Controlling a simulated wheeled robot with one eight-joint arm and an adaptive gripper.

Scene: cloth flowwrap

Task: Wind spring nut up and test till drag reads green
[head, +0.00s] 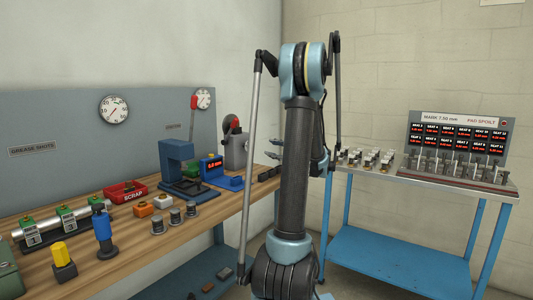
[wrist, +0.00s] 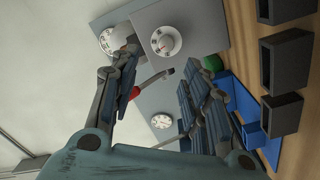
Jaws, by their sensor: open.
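My gripper (wrist: 172,68) is open in the wrist view, with nothing visible between its fingers. Past the fingers, a grey box carries a white dial (wrist: 165,41), and a red-tipped lever (wrist: 136,92) shows near the left finger. In the head view, a grey housing (head: 236,152) stands at the far end of the wooden bench, beside a blue unit with a red readout (head: 214,164). Round gauges hang on the grey panel, one at the left (head: 113,109) and one at the right (head: 204,98). I cannot make out a spring nut or a green reading.
The wooden bench (head: 140,252) holds a red scrap tray (head: 125,197), a blue press (head: 175,153) and several small cylinders. A blue-framed bench (head: 505,185) at the right carries small parts and a display (head: 458,132) with red readings. Dark bins (wrist: 284,113) show at right in the wrist view.

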